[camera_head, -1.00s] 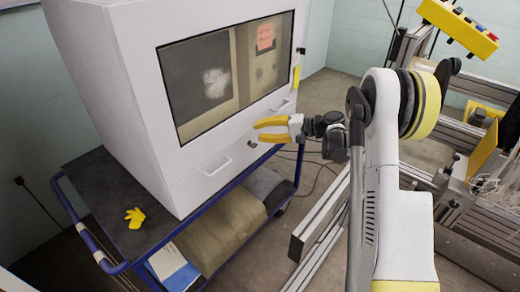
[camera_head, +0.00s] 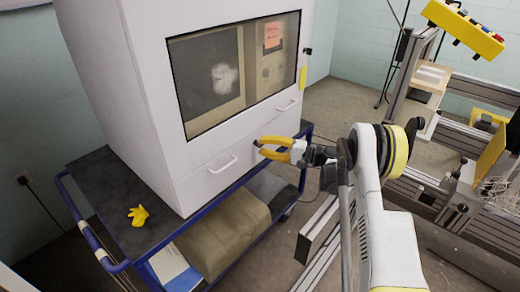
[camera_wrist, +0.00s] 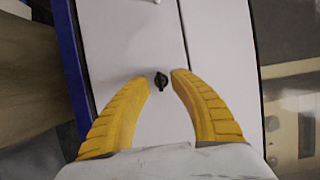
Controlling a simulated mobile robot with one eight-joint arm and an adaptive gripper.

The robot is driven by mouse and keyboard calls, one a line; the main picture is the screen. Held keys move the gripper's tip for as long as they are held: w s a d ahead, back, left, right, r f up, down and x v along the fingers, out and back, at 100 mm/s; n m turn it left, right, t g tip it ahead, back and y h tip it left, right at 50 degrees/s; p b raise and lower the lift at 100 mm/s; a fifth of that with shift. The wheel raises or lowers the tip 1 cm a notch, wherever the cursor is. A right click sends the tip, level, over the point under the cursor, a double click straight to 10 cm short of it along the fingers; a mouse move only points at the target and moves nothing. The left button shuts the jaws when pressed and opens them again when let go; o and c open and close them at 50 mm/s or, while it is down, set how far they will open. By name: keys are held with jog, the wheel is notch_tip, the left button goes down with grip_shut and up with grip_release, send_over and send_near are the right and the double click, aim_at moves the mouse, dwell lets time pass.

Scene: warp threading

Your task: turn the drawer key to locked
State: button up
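A small dark key (camera_wrist: 161,81) sticks out of the pale front panel of the drawer (camera_wrist: 135,35), close to a seam, in the wrist view. My gripper (camera_wrist: 161,77) is open, and its two yellow ribbed fingers curve in with the key between their tips. I see a gap on each side, so the fingers do not appear to touch the key. In the head view my gripper (camera_head: 257,148) is at the drawer front of the white cabinet (camera_head: 150,100), right of a drawer handle (camera_head: 223,164). The key cannot be made out clearly there.
The cabinet stands on a blue-framed cart (camera_head: 90,190) with a yellow glove-like item (camera_head: 138,215) on its top. A second handle (camera_head: 287,105) is farther right. Metal frames with a yellow button box (camera_head: 463,27) stand at the right.

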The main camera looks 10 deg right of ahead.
jog(key=shift+x, duration=0.75)
grip_shut()
